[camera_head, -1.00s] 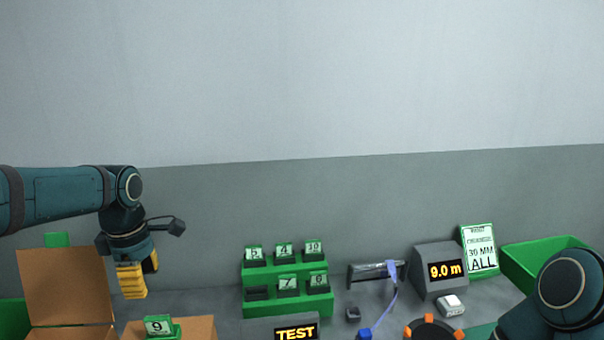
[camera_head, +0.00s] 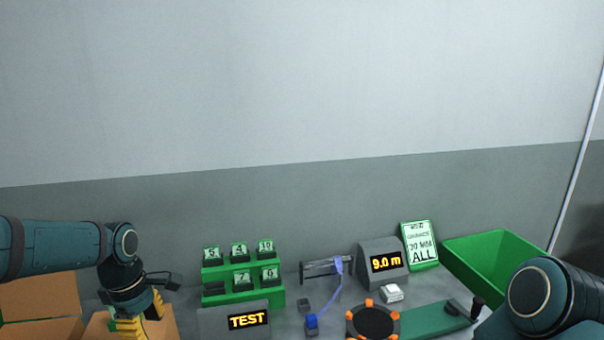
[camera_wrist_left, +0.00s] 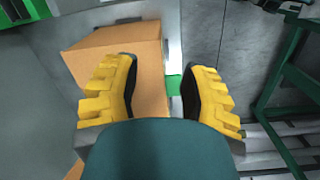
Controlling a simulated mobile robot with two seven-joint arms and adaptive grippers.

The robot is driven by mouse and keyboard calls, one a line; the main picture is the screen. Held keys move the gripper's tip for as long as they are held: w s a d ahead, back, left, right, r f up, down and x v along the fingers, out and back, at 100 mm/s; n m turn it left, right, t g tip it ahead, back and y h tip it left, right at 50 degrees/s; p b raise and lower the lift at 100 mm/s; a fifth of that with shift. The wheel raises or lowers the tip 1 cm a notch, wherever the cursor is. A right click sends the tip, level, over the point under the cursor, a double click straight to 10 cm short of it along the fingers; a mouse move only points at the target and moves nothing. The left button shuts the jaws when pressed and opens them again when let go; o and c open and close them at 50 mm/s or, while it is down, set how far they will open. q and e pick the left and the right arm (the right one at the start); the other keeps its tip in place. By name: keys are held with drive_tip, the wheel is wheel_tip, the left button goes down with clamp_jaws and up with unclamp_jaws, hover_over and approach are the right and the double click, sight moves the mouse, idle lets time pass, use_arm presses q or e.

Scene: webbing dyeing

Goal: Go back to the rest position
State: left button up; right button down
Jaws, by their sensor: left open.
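My left gripper (camera_head: 146,318) is at the lower left of the head view, in front of a cardboard box (camera_head: 103,325). In the left wrist view its two yellow fingers (camera_wrist_left: 160,95) stand wide apart with nothing between them. The cardboard box (camera_wrist_left: 135,45) lies beyond the fingers there. My right arm shows at the lower right of the head view, but its gripper is out of the picture.
A green rack (camera_head: 243,297) with numbered cards stands behind the TEST display (camera_head: 234,320). The 9.0 m display (camera_head: 383,262), a sign (camera_head: 419,246), a green bin (camera_head: 490,258) and a round orange-knobbed device (camera_head: 373,321) stand farther right.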

use_arm(q)
drive_tip(key=w+d+f+m+h, duration=0.2)
drive_tip(key=d+f+m, duration=0.25)
drive_tip(key=f, duration=0.55)
drive_tip(key=s+d+f+m, duration=0.6)
drive_tip(key=d+f, duration=0.3)
drive_tip(key=f, duration=0.1)
drive_tip(key=s+d+f+m+t+h, duration=0.1)
drive_tip(key=s+d+f+m, duration=0.5)
drive_tip(key=d+f, duration=0.3)
drive_tip(key=shift+f+t+b, duration=0.3)
drive_tip(key=shift+f+b, duration=0.15)
drive_tip(key=shift+f, duration=0.2)
